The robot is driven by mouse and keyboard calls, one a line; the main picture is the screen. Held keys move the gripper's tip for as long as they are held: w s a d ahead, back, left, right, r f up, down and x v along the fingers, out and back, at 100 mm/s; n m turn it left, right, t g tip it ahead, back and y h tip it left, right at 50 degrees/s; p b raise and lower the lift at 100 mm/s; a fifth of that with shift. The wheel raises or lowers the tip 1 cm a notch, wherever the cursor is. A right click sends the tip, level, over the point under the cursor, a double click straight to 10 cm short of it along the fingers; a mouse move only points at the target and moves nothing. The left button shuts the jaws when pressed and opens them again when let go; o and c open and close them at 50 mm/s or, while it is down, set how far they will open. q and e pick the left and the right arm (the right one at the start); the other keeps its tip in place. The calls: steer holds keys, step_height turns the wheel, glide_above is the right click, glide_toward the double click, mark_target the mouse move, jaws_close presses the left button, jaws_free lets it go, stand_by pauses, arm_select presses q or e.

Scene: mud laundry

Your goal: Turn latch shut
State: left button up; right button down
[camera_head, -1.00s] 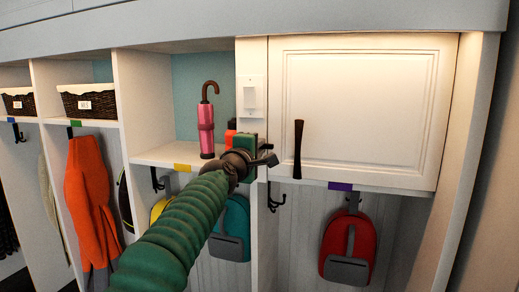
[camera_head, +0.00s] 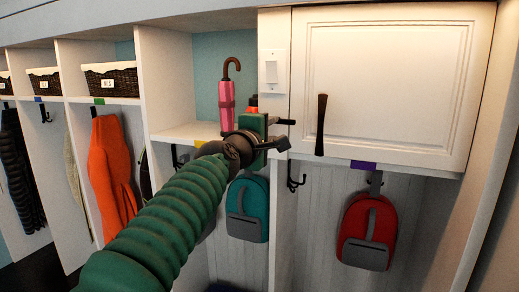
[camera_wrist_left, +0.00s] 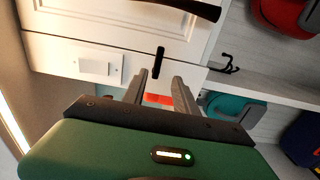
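The white cabinet door (camera_head: 400,85) looks closed and has a dark upright handle (camera_head: 321,125). A short dark bar, which looks like the latch (camera_wrist_left: 158,62), lies near the door's edge in the left wrist view. In the head view a dark horizontal bar, probably the same latch (camera_head: 287,121), sticks out beside my gripper at the door's left edge. My left gripper (camera_head: 276,139) is just left of the door. In the left wrist view its fingers (camera_wrist_left: 160,78) are apart, with the bar between or just beyond the tips; contact cannot be told. My right gripper is out of view.
A white switch plate (camera_head: 272,70) is above my gripper. A pink umbrella (camera_head: 227,103) stands on the shelf to the left, with an orange-red object (camera_head: 252,101) near it. Dark hooks, a teal backpack (camera_head: 247,208) and a red backpack (camera_head: 367,232) hang below.

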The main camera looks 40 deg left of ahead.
arm_select(q)
steer(key=b+v, duration=0.1)
steer(key=v, duration=0.8)
steer(key=shift+d+b, duration=0.15)
steer(key=shift+b, duration=0.25)
